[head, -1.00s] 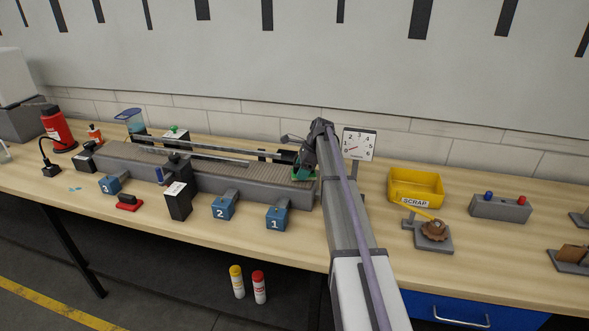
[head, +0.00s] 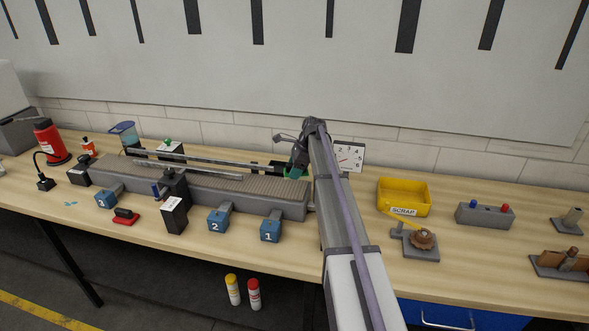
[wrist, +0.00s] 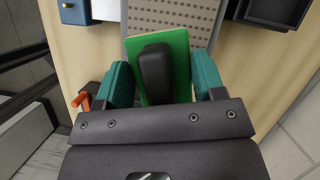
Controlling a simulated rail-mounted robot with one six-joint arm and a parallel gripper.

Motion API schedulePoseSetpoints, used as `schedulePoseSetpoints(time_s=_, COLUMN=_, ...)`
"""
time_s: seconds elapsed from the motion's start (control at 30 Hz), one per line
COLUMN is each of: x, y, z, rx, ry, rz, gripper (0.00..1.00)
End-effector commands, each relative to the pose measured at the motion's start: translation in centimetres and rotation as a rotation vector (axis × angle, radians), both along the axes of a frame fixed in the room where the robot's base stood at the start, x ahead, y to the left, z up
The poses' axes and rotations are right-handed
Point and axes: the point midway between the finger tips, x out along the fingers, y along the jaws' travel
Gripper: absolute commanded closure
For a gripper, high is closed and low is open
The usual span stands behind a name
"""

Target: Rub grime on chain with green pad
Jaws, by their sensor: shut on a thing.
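My gripper (wrist: 163,82) is shut on the green pad (wrist: 179,50), with a teal finger on each side of its black handle (wrist: 155,68). In the head view, my gripper (head: 297,168) and the green pad (head: 293,173) are at the right end of the long grey conveyor, by its back side. The conveyor's ribbed tan chain (head: 225,170) runs left from there; its perforated surface also shows in the wrist view (wrist: 170,14), beyond the pad. I cannot tell whether the pad touches the chain. No grime can be made out, and the pad's underside is hidden.
A dial gauge (head: 350,157) is partly behind my arm. A yellow scrap bin (head: 404,197) stands to the right. Long bars (head: 200,160) lie above the chain's back part.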

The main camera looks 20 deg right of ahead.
Motion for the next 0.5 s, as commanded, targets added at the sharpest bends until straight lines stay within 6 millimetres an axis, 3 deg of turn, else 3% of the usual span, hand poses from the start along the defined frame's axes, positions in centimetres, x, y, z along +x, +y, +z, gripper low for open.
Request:
schedulePoseSetpoints(time_s=0.17, x=0.0, y=0.0, z=0.2, rx=0.000, ry=0.000, rz=0.000, gripper=0.59)
schedulePoseSetpoints(time_s=0.4, x=0.0, y=0.0, z=3.0, rx=0.000, ry=0.000, rz=0.000, gripper=0.59)
schedulePoseSetpoints(time_s=0.5, x=0.0, y=0.0, z=3.1, rx=0.000, ry=0.000, rz=0.000, gripper=0.59)
